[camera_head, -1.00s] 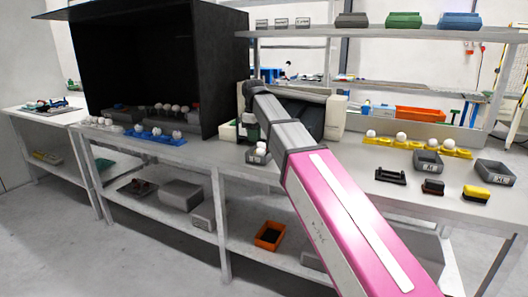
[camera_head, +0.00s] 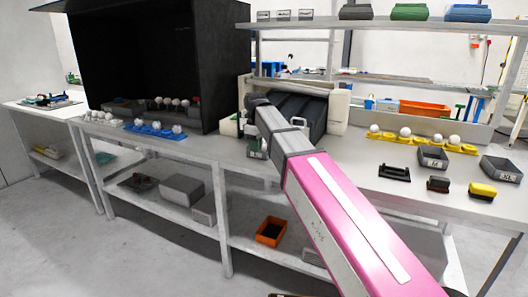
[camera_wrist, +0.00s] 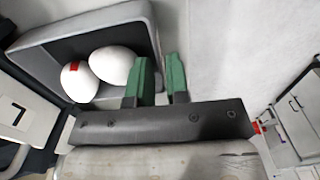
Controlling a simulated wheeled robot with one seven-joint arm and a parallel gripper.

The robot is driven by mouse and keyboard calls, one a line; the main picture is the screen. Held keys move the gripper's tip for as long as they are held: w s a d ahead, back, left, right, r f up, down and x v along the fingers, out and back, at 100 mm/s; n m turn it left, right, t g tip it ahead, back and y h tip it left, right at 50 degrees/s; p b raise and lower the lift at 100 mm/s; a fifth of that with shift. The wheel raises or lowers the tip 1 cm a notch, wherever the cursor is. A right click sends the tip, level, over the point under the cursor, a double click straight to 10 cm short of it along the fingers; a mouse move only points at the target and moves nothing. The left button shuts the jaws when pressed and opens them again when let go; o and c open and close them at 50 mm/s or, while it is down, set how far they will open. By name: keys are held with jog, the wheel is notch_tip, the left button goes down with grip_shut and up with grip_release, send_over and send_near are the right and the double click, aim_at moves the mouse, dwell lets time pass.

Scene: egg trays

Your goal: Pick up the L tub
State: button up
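The grey tub (camera_head: 256,153) stands on the table beside the black-and-cream machine. In the wrist view the tub (camera_wrist: 62,37) holds two white eggs (camera_wrist: 110,65), one with a red mark. My gripper (camera_wrist: 161,78) is at the tub's right wall. One green finger is over the inside and the other is outside. The gap between them is narrow, and I cannot see whether they press on the wall. A white label with a black, turned L-like mark (camera_wrist: 18,115) shows at the left. The fingers are unclear in the head view.
Tubs labelled M (camera_head: 433,157) and XL (camera_head: 500,169) stand at the right. A yellow egg tray (camera_head: 422,141) lies behind them, and a blue egg tray (camera_head: 155,131) lies to the left. The machine (camera_head: 300,112) is close behind my gripper. An orange bin (camera_head: 271,232) is on the lower shelf.

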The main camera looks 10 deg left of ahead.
aim_at(256, 158)
jog(key=shift+f, duration=1.6)
grip_shut()
jog(key=shift+r, duration=0.1)
